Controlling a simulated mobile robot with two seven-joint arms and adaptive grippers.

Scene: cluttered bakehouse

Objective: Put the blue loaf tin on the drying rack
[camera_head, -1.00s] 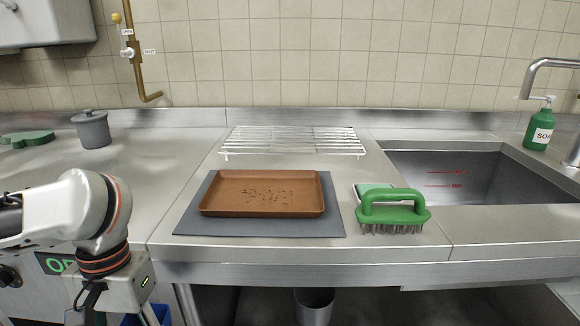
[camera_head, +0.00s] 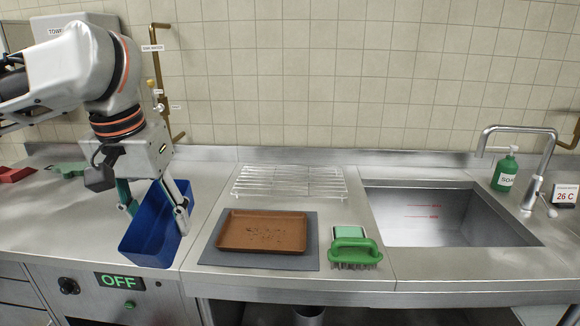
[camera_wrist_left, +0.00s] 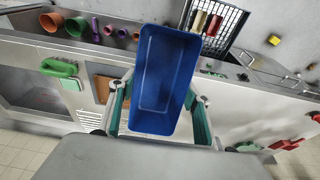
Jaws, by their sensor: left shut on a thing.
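The blue loaf tin (camera_head: 150,232) is held by my left gripper (camera_head: 156,207) in front of the left part of the counter, tilted. In the left wrist view the tin (camera_wrist_left: 165,75) sits between the two green-padded fingers, its empty inside facing the camera. The drying rack (camera_head: 289,182), a low silver wire rack, stands on the counter near the back wall. It is empty and lies to the right of the tin. My right gripper is not in view.
A brown baking tray (camera_head: 262,232) lies on a grey mat (camera_head: 310,262) in front of the rack. A green brush (camera_head: 355,250) lies right of the mat. The sink (camera_head: 445,212), tap (camera_head: 548,165) and soap bottle (camera_head: 505,170) are farther right.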

